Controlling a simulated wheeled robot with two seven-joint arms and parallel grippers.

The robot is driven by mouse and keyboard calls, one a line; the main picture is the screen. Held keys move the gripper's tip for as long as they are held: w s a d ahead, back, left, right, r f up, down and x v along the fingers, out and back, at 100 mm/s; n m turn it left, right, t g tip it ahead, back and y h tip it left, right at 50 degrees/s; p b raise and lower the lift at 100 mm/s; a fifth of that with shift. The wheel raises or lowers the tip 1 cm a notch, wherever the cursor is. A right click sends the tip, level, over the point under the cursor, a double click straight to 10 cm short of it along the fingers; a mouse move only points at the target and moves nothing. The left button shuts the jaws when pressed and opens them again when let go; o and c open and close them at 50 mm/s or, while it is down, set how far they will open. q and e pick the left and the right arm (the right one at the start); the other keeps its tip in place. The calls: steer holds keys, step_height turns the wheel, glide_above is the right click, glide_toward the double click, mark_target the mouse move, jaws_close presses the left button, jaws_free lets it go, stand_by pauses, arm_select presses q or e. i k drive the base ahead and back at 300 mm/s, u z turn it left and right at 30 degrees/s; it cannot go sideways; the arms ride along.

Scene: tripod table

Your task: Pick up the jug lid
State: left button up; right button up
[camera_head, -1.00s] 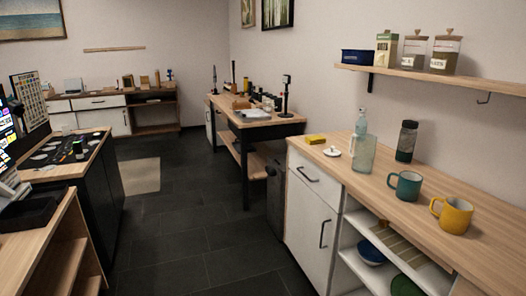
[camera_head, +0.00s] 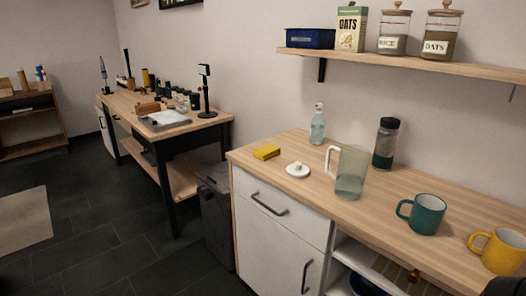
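The jug lid (camera_head: 298,170) is a small white disc with a knob on top. It lies on the wooden counter (camera_head: 310,195), left of the clear jug (camera_head: 352,172) and right of a yellow sponge (camera_head: 266,152). The jug stands upright without a lid on it, its handle toward the left. Neither gripper can be made out. A dark shape at the bottom right corner may be part of my own arm, but I cannot tell.
A soap bottle (camera_head: 317,125), a dark-capped bottle (camera_head: 385,143), a teal mug (camera_head: 423,214) and a yellow mug (camera_head: 498,250) stand on the counter. A wall shelf (camera_head: 420,64) with jars hangs above. A dark bin (camera_head: 217,215) stands left of the counter. Floor is clear at left.

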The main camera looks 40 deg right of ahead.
mark_target(296, 170)
steer(key=i, duration=2.35)
steer(key=z, duration=1.9)
